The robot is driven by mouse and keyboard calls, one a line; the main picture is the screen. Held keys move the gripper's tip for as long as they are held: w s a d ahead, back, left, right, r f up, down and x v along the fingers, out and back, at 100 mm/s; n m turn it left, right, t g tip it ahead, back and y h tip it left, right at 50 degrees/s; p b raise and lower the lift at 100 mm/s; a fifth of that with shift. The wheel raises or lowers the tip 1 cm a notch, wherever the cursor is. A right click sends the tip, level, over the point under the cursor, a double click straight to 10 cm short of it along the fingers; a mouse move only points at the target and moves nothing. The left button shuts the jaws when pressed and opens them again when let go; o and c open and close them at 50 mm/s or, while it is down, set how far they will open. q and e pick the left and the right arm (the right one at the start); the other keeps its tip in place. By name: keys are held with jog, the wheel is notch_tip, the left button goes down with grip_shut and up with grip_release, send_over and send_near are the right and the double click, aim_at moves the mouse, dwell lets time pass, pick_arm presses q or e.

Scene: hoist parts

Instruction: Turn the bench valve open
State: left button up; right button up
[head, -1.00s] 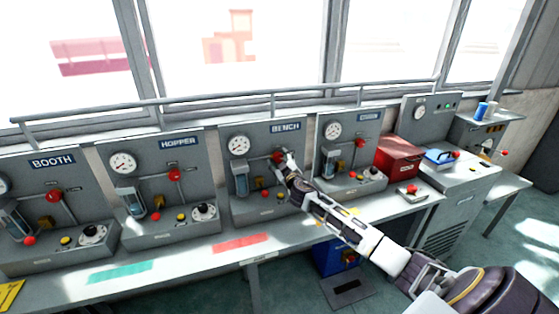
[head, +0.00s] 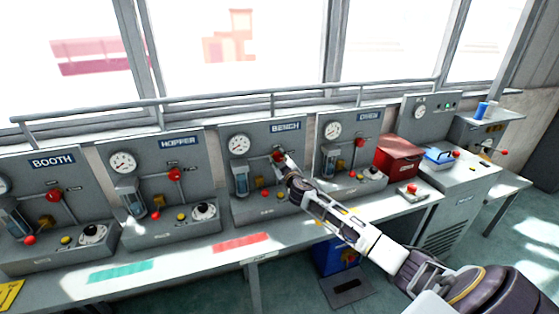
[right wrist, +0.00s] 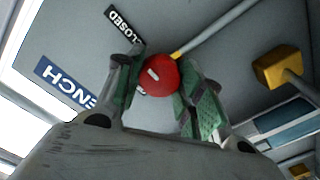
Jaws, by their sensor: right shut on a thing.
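The bench valve is a red knob (head: 277,156) on the grey panel under the BENCH sign (head: 285,128). My right gripper (head: 284,160) reaches it from the lower right. In the right wrist view the red knob (right wrist: 159,76) sits between the two green-padded fingers (right wrist: 157,88), which are shut on it. A white line on the knob's face points to the upper left. A CLOSED label (right wrist: 124,24) lies just above the knob there. The left gripper is not in view.
Similar panels marked BOOTH (head: 53,162) and HOPPER (head: 179,143) stand to the left, another panel (head: 349,145) to the right. A gauge (head: 239,145) and a yellow block (right wrist: 277,68) are near the valve. A red box (head: 398,156) stands farther right.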

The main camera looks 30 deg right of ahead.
jog(key=shift+n, duration=0.6)
jog(key=n, duration=0.3)
jog(key=n+p, duration=0.1)
jog(key=n, duration=0.3)
jog(key=shift+n, duration=0.4)
jog(key=n+p, duration=0.1)
jog(key=n, duration=0.3)
jog(key=shift+n, duration=0.3)
jog(key=shift+a+f+n+p, duration=0.1)
jog(key=shift+n+p, duration=0.8)
jog(key=shift+n, duration=1.4)
jog(key=o, duration=1)
jog(key=shift+s, duration=0.2)
